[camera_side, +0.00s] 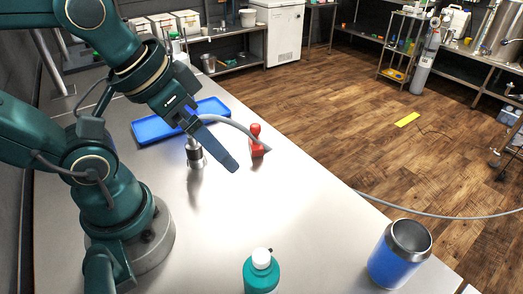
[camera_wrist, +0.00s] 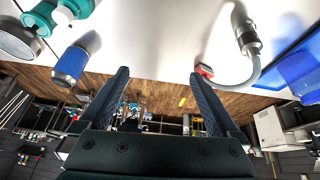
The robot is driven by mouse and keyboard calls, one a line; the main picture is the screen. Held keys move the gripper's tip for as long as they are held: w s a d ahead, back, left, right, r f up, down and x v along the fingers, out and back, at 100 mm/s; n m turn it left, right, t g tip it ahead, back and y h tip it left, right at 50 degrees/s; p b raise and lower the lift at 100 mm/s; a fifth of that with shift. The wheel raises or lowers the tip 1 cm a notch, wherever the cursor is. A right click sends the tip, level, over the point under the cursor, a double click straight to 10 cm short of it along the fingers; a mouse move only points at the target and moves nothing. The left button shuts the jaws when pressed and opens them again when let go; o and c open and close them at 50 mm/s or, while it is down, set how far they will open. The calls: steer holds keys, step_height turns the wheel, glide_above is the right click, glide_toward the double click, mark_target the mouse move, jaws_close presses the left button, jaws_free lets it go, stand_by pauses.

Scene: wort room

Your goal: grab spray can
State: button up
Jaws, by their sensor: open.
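A teal bottle-shaped container with a white cap (camera_side: 261,272), which looks like the spray can, stands upright at the near edge of the side view, its bottom cut off. Its white cap and teal body (camera_wrist: 78,8) also show at the top left of the wrist view. My gripper (camera_side: 234,165) is above the middle of the table, well apart from it, tilted downward. In the wrist view my gripper (camera_wrist: 158,76) has its two dark fingers spread wide with nothing between them.
A blue metal-rimmed canister (camera_side: 398,255) stands right of the teal container. A red stamp-like object (camera_side: 257,142), a metal fitting with a grey hose (camera_side: 194,153) and a blue tray (camera_side: 150,130) lie near my gripper. The table's middle front is clear.

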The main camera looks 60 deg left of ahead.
mark_target(261, 275)
steer(key=d+f+n+g+h, duration=0.3)
steer(key=n, duration=0.1)
steer(key=w+d+f+n+g+h, duration=0.1)
steer(key=d+f+n+g+h, duration=0.6)
steer(key=n+h, duration=0.1)
steer(key=shift+w+d+f+g, duration=0.15)
steer(key=shift+d+f+g, duration=0.15)
steer(key=shift+d, duration=0.1)
steer(key=shift+s+f+n+h, duration=0.3)
steer(key=shift+s+f, duration=0.05)
steer(key=shift+f, duration=0.1)
steer(key=shift+s+d+f+g, duration=0.1)
steer(key=shift+g, duration=0.2)
steer(key=shift+x, duration=2.35)
jaws_close()
